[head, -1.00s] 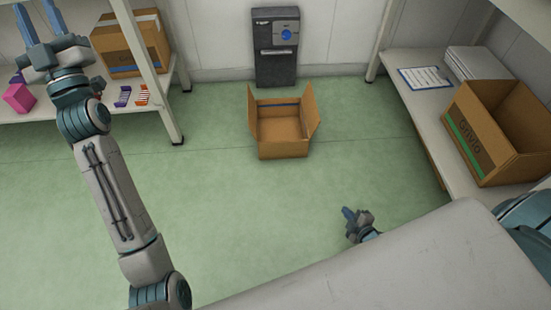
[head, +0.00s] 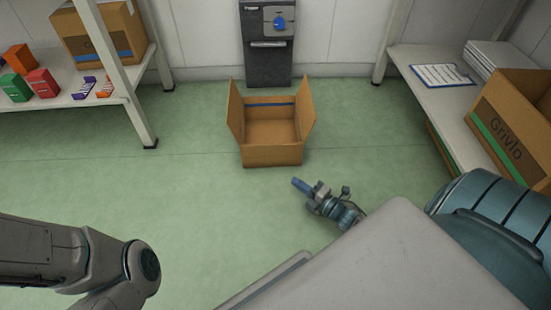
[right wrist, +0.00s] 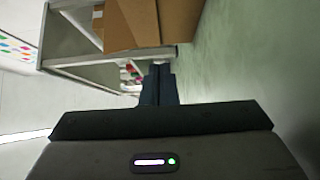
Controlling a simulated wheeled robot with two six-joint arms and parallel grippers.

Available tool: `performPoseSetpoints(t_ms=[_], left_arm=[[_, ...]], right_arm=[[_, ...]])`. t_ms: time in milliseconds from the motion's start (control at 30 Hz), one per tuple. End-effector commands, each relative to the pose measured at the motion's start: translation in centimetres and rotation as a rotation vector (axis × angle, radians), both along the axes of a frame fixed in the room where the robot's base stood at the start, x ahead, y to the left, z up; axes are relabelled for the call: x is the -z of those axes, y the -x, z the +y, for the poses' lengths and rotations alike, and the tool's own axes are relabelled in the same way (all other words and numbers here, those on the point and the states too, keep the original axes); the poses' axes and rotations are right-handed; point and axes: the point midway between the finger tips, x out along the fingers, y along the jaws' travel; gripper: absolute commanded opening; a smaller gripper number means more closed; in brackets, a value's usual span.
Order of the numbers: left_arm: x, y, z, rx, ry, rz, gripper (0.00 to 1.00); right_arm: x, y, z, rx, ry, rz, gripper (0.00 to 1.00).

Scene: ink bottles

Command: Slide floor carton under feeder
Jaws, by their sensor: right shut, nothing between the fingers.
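An open, empty cardboard floor carton (head: 272,156) stands on the green floor in the middle of the head view, its side flaps spread upward. Behind it, the dark grey feeder (head: 267,62) with a blue knob stands against the back wall. My right gripper (head: 298,185) is low near the floor, in front of the carton's right front corner and apart from it. It is shut and empty; its closed fingers also show in the right wrist view (right wrist: 160,84). My left arm is at the lower left of the head view, its gripper out of view.
A left shelf (head: 60,115) holds a carton (head: 105,35) and several small coloured boxes. A right shelf (head: 425,95) holds a clipboard (head: 443,75), a white stack (head: 492,58) and a labelled carton (head: 515,130). Floor between the shelves is clear around the floor carton.

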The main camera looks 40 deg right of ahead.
Motion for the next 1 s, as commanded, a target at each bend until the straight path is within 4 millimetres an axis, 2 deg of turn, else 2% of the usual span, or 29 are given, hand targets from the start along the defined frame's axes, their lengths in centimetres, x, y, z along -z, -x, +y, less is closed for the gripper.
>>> performPoseSetpoints(t_ms=[33, 200, 433, 500, 700, 1000], left_arm=[[0.9, -0.1, 0.0, 0.0, -0.001, 0.002, 0.36], [3.0, -0.1, 0.0, 0.003, -0.002, 0.004, 0.36], [5.0, -0.2, 0.0, 0.004, -0.001, 0.005, 0.36], [5.8, -0.2, 0.0, 0.004, -0.001, 0.005, 0.36], [6.7, -0.2, 0.0, 0.004, -0.001, 0.005, 0.36], [6.8, -0.2, 0.0, 0.004, -0.002, 0.005, 0.36]], right_arm=[[0.3, -0.9, 0.2, 0.001, -0.002, -0.005, 0.0], [0.4, -4.4, 1.0, 0.002, 0.0, -0.006, 0.0], [0.3, -9.1, 2.1, 0.003, -0.001, -0.005, 0.0], [0.4, -9.9, 1.3, 0.002, 0.002, -0.004, 0.0], [0.2, -11.6, 0.2, 0.003, -0.001, -0.001, 0.0], [0.0, -12.0, -0.1, 0.003, -0.003, 0.001, 0.0]])
